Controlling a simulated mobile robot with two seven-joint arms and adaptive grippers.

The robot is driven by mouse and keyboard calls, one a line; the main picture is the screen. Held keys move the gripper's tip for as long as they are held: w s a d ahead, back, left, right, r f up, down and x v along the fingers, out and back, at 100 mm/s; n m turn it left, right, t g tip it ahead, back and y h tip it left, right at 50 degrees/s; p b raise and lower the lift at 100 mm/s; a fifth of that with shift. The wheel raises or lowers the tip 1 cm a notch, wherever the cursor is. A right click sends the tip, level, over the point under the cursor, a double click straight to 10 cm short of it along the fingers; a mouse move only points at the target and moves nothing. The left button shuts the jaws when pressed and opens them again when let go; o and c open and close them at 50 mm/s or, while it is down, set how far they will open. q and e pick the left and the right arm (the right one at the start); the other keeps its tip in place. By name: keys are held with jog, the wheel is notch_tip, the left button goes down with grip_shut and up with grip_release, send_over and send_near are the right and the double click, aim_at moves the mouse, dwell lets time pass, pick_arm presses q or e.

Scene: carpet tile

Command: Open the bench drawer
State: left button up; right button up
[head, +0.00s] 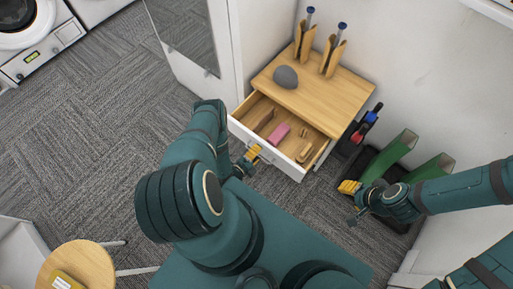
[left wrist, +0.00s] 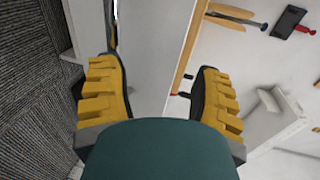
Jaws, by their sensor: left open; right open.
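The bench drawer (head: 309,168) is pulled out of the wooden-topped bench (head: 335,101), and its inside shows. A pink block and several wooden pieces lie in it. My left gripper (head: 250,157) is open right by the white drawer front, near its handle. In the left wrist view its yellow fingers (left wrist: 155,95) are spread apart with a white panel beyond them; I cannot tell whether they touch the handle. My right gripper (head: 350,197) is open and empty, to the right of the drawer, above the dark items by the wall.
A grey stone (head: 285,77) and two wooden holders with blue-topped tools stand on the bench top. Green holders (head: 390,156) and red and blue tools are at the right wall. A round stool (head: 78,266) stands at lower left. Carpet at left is clear.

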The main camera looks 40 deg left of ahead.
pick_arm(q)
jog(key=shift+w+r, duration=0.1)
jog(key=shift+r, duration=2.6)
jog(key=shift+w+r, duration=0.1)
jog(key=shift+w, duration=0.15)
jog(key=w+r+n+g, duration=0.1)
jog(key=w+d+r+n+g, duration=0.1)
jog(key=w+n, duration=0.1)
jog(key=w+r+n+g, duration=0.1)
jog(key=shift+w+d+r+n, duration=0.1)
jog(key=shift+w+d+n, duration=0.05)
jog(key=shift+w+n, duration=0.2)
jog(key=s+d+r+n+g+h, duration=0.1)
jog(key=s+d+r+n+g, duration=0.4)
jog(key=d+r+n, duration=0.3)
jog(key=s+d+r+n+g+h, duration=0.1)
jog(key=s+d+r+n+g, duration=0.4)
jog(key=r, duration=0.5)
jog(key=d+n, duration=0.2)
jog(key=d, duration=0.1)
jog(key=shift+s+r+n+g, duration=0.25)
jog(key=shift+r+n+g, duration=0.1)
jog(key=shift+r+g, duration=0.05)
